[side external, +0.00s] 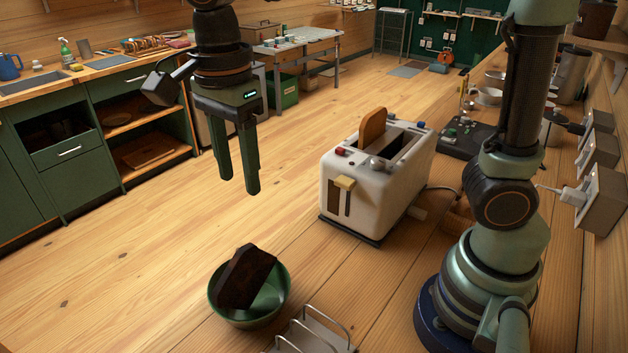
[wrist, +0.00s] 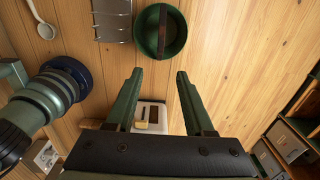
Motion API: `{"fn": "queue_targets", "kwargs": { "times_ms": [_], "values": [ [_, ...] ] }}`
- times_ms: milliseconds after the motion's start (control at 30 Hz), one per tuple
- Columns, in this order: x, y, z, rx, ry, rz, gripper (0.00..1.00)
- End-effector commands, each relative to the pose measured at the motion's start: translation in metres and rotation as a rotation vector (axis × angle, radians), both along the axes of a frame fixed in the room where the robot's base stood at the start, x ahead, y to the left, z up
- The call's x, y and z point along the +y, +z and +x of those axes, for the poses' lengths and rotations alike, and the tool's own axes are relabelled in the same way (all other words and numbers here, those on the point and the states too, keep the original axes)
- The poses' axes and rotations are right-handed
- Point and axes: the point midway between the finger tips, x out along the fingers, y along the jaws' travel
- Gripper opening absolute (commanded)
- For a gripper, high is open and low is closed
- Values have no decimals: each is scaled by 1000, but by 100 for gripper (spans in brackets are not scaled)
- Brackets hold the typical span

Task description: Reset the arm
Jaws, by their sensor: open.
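My gripper (side external: 238,187) hangs in the air at the upper middle of the side external view, left of the toaster and above the level of the bowl. Its two green fingers point down, are apart and hold nothing; the open fingers also show in the wrist view (wrist: 159,75). A white toaster (side external: 350,190) stands on the wooden counter, with a slice of bread (side external: 373,127) sticking up from one slot. A green bowl (side external: 270,305) holds a dark brown slice (side external: 244,277) leaning inside it; the bowl also shows in the wrist view (wrist: 176,46).
A wire rack (side external: 312,332) stands beside the bowl at the front edge of the picture. A white ladle (wrist: 42,22) lies on the counter in the wrist view. The space around my gripper is clear.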

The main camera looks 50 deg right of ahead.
Motion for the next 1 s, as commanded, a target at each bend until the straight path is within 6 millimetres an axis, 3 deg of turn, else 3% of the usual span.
{"fn": "queue_targets", "kwargs": {
  "times_ms": [167,267,633,1000],
  "values": [
    [-5,1,0,-10,30,5,53],
    [-18,3,0,-39,119,16,53],
    [-96,6,-12,-251,754,-35,53],
    [-158,-6,-34,-382,1356,-285,53]
  ]
}}
